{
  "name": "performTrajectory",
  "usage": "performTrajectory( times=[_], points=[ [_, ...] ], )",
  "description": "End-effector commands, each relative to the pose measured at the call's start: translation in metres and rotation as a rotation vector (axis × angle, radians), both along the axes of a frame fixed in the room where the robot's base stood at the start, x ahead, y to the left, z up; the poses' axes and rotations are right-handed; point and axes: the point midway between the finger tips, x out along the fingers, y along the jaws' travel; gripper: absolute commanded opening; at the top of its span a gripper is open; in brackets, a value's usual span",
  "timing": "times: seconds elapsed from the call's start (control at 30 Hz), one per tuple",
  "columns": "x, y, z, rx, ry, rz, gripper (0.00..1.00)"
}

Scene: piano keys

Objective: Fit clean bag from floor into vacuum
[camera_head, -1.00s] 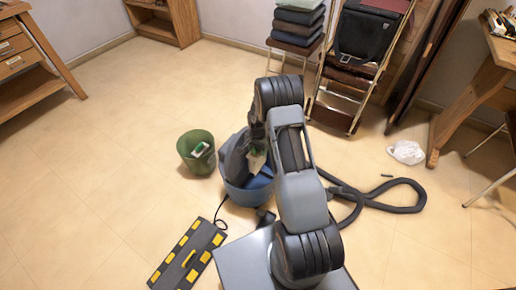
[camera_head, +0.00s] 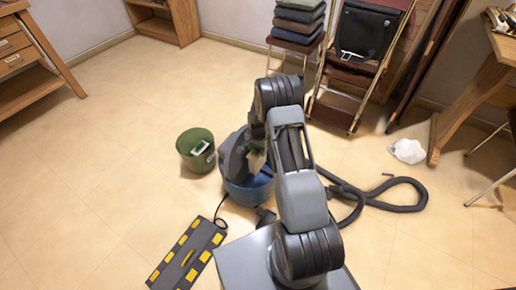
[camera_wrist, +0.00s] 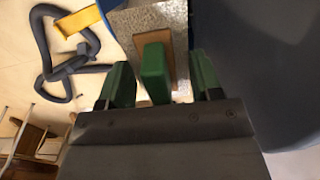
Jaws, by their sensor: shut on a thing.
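My gripper (camera_wrist: 160,78) is shut on the bag's green tab (camera_wrist: 154,72), with a green-sided finger on each side. The tab stands on a tan card collar (camera_wrist: 166,40). A speckled grey bag body (camera_wrist: 150,17) lies beyond it. In the head view the pale bag (camera_head: 257,160) shows partly beside the dark lid of the vacuum, at the blue drum. The vacuum (camera_head: 247,190) stands on the floor, partly hidden by my arm. Its blue rim also shows in the wrist view (camera_wrist: 104,10). Whether the bag touches the vacuum's inside is hidden.
A green bin (camera_head: 196,150) with a white item inside stands left of the vacuum. A black hose (camera_head: 400,207) curls to the right. A white crumpled thing (camera_head: 407,151) lies on the floor. Open floor lies left.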

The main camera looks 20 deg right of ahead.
Motion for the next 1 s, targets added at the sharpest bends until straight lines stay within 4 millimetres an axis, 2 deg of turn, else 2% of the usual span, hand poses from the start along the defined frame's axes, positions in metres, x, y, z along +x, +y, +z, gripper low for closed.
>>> performTrajectory(
  times=[1.0],
  points=[
    [0.000,0.000,-0.032,0.000,0.000,0.000,0.19]
  ],
)
